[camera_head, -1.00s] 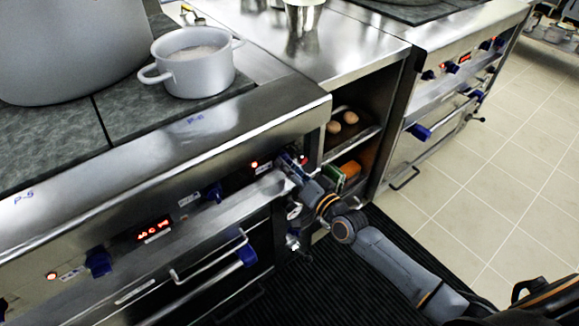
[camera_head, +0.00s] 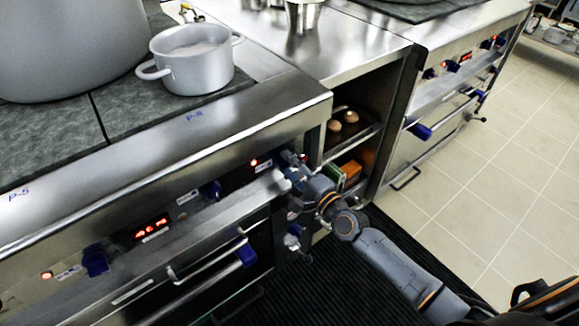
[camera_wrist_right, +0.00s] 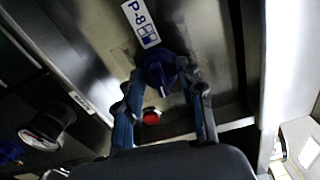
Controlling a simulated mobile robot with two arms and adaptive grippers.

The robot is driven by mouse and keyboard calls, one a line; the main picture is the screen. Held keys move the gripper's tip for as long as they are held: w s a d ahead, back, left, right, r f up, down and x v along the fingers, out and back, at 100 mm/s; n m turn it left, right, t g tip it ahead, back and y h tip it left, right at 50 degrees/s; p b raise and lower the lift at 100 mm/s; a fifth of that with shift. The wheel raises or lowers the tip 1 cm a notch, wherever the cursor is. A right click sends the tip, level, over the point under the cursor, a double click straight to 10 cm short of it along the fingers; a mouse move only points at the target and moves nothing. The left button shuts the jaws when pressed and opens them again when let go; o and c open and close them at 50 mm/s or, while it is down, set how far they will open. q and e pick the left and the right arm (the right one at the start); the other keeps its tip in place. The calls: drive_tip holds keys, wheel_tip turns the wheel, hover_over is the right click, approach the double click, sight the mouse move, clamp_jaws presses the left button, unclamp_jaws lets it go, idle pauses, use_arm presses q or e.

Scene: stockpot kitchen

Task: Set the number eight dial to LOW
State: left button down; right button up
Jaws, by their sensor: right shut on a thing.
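The number eight dial (camera_wrist_right: 160,68) is a dark blue knob under a white label reading P-8 (camera_wrist_right: 140,24) in the right wrist view. My right gripper (camera_wrist_right: 164,84) has its two fingers on either side of the dial and is shut on it. In the head view my right gripper (camera_head: 288,170) is at the right end of the near stove's front panel (camera_head: 120,218), and it mostly hides the dial there. The dial's pointer and its LOW mark cannot be made out. My left gripper is not in view.
A red light (camera_wrist_right: 151,116) sits below the dial, between my fingers. Other blue knobs (camera_head: 211,190) line the panel, with oven handles below. A white pot (camera_head: 193,72) stands on the stove. An open shelf (camera_head: 352,140) is right of my gripper. The floor at right is clear.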

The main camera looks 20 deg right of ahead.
drive_tip(key=shift+m, duration=1)
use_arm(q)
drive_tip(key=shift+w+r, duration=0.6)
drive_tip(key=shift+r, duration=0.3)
use_arm(e)
drive_tip(key=shift+m, duration=0.3)
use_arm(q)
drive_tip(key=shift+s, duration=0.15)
use_arm(e)
drive_tip(key=o, duration=1.2)
drive_tip(key=v, duration=1.2)
